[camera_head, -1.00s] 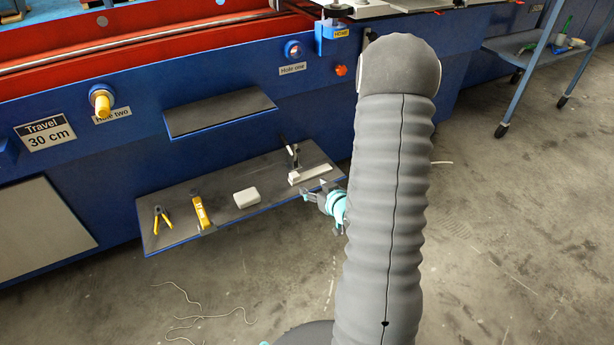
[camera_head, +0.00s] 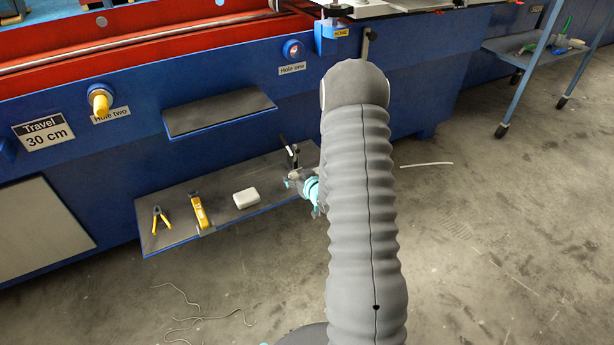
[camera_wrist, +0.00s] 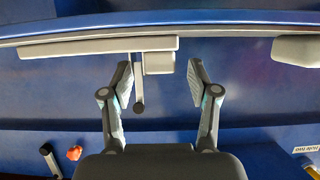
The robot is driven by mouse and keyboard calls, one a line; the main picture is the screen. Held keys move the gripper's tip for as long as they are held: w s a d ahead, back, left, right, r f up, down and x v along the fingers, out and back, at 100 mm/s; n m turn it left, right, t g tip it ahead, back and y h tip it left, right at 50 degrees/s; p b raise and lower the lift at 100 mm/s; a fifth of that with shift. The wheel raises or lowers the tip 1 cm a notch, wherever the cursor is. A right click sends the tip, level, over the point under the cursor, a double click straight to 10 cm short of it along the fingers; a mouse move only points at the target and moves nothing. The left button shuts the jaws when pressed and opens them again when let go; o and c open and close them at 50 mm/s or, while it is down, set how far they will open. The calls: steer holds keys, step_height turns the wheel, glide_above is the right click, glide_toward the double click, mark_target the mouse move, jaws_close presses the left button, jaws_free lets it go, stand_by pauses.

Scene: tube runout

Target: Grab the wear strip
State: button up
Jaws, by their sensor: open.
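A long pale strip (camera_wrist: 95,47), which looks like the wear strip, lies along the shelf in the wrist view.
The lower shelf (camera_head: 172,215) also holds yellow-handled pliers (camera_head: 160,218), a yellow tool (camera_head: 199,211) and a white box (camera_head: 246,198), which also shows in the wrist view (camera_wrist: 296,47). An upper shelf (camera_head: 218,112) juts out above. The floor at right is mostly clear.

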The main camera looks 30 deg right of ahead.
steer(key=shift+w+f, duration=0.15)
steer(key=shift+w, duration=0.25)
jaws_close()
